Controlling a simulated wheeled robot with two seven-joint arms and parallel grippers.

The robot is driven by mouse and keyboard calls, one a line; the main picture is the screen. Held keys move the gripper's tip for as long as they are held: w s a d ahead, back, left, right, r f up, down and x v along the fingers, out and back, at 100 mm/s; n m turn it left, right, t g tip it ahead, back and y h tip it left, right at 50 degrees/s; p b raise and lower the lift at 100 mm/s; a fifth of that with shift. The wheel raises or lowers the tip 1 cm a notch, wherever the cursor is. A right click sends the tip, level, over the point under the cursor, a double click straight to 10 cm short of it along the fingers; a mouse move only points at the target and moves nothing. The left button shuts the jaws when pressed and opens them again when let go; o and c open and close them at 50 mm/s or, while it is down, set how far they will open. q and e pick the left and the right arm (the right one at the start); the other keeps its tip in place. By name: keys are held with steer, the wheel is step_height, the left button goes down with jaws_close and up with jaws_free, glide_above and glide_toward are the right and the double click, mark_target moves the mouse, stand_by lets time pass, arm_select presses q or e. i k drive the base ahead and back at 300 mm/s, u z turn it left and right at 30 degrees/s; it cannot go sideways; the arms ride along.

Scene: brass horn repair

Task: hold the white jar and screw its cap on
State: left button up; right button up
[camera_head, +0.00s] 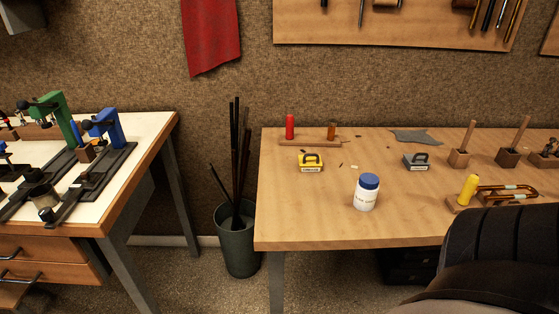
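The white jar (365,199) stands upright near the front of the right-hand wooden table. It has a printed label. Its blue cap (370,181) sits on top of the jar; I cannot tell from here whether it is screwed tight. Neither of my grippers is in view, and nothing touches the jar.
On the right table (310,220) are a yellow block (311,163), a grey block (416,162), a red cylinder (290,127) and a yellow-handled tool (467,190). A bin of rods (237,245) stands between the tables.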

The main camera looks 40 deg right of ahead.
mark_target(365, 200)
steer(key=u, duration=0.2)
steer(key=k, duration=0.95)
steer(key=z, duration=1.7)
steer(key=i, duration=0.5)
steer(key=u, duration=0.05)
